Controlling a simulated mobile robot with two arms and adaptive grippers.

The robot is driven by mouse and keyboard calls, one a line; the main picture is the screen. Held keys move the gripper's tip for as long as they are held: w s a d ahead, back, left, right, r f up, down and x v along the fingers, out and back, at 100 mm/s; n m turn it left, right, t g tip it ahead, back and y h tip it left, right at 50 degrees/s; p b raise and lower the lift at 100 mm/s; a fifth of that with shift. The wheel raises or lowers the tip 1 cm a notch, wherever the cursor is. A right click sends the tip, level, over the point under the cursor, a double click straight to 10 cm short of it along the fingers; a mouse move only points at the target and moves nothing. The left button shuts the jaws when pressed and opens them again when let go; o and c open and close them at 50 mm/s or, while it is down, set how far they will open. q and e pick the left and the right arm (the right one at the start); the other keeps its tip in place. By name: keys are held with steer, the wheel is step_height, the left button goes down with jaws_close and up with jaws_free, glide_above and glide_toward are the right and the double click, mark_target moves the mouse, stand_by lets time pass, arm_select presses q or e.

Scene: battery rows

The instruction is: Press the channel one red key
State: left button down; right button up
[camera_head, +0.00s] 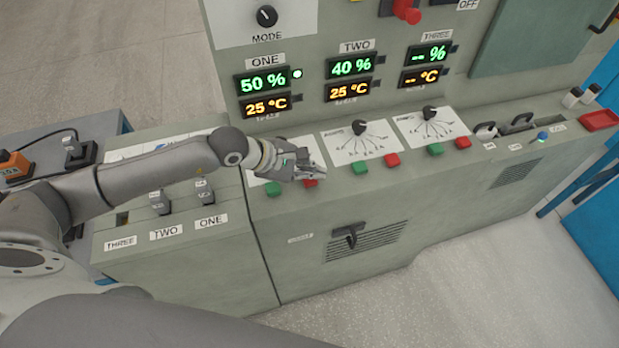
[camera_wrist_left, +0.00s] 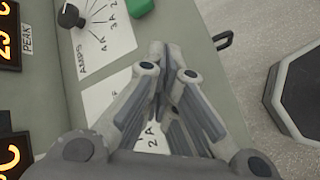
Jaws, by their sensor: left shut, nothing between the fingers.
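The channel one red key (camera_head: 311,184) sits on the sloped panel under display ONE (camera_head: 265,80), right of a green key (camera_head: 273,188). My left gripper (camera_head: 318,167) is shut and empty. It hangs over the channel one dial card and overlaps the upper edge of the red key in the head view. I cannot tell whether the fingers touch the key. In the left wrist view the closed fingers (camera_wrist_left: 165,60) point at the panel and the red key is hidden behind them. My right gripper is not in view.
Channel two has a dial (camera_head: 359,127), a green key (camera_head: 361,167) and a red key (camera_head: 392,160) to the right. Channel three's green key (camera_head: 435,150) and red key (camera_head: 463,142) are further right. Levers (camera_head: 205,192) stand on the left. Display ONE reads 50 % and 25 °C.

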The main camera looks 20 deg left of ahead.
mark_target(311, 181)
arm_select(q)
steer(key=shift+f+b, duration=0.6)
steer(key=shift+b, duration=0.05)
stand_by(0.8)
steer(key=shift+r+p, duration=0.4)
steer(key=shift+r, duration=0.5)
steer(key=shift+r+p, duration=1.2)
steer(key=shift+r, duration=1.35)
